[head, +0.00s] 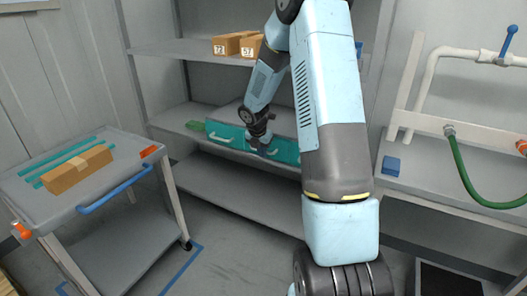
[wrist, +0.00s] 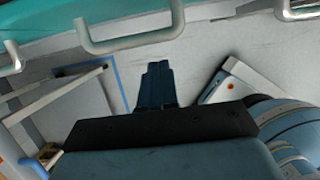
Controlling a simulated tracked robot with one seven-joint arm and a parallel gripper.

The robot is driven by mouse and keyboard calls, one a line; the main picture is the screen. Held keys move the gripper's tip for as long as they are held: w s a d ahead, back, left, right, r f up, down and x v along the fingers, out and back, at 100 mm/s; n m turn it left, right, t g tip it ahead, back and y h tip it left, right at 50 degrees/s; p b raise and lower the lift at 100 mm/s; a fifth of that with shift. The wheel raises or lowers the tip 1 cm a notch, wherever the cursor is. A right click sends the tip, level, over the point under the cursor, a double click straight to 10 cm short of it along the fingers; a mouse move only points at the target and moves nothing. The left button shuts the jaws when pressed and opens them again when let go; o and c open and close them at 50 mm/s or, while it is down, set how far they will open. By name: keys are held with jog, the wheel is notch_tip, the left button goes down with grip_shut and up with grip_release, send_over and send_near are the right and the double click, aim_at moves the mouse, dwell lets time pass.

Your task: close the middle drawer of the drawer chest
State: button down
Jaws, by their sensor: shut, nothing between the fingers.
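The drawer chest (head: 228,132) is teal-fronted with pale handles and stands on a shelf of the rack. Its drawers sit side by side, and my arm hides its right part. The middle drawer (head: 283,153) is partly behind my wrist; I cannot tell how far it stands out. In the wrist view a pale handle (wrist: 125,45), seemingly the middle drawer's, crosses above my fingers, with parts of other handles at both sides. My gripper (head: 262,151) is at the chest's front, and its dark fingers (wrist: 158,72) are together and empty. Contact with the drawer cannot be made out.
Cardboard boxes (head: 230,44) stand on the shelf above. A grey cart (head: 117,186) with a box (head: 77,170) stands at left. A pipe with a green hose (head: 462,170) is at right. Floor between cart and rack is clear.

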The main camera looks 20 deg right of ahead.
jog(key=s+a+v, duration=0.1)
jog(key=v, duration=1)
jog(key=shift+f, duration=0.2)
jog(key=s+a+r+m, duration=0.3)
jog(key=s+r+m, duration=0.45)
jog(key=r, duration=0.25)
jog(key=s+a+r+m+t+y, duration=0.1)
jog(key=s+a+r+m, duration=0.1)
jog(key=s+m, duration=0.4)
jog(key=s+a+r+m+t, duration=0.1)
jog(key=s+r+m, duration=0.3)
jog(key=s, duration=0.8)
jog(key=s+a+r+m+t+y, duration=0.1)
jog(key=s+a+r+m, duration=0.2)
jog(key=s+m, duration=0.5)
jog(key=shift+s+a+r+t+y, duration=0.15)
jog(key=shift+s+r+t+y, duration=0.2)
jog(key=shift+s, duration=0.1)
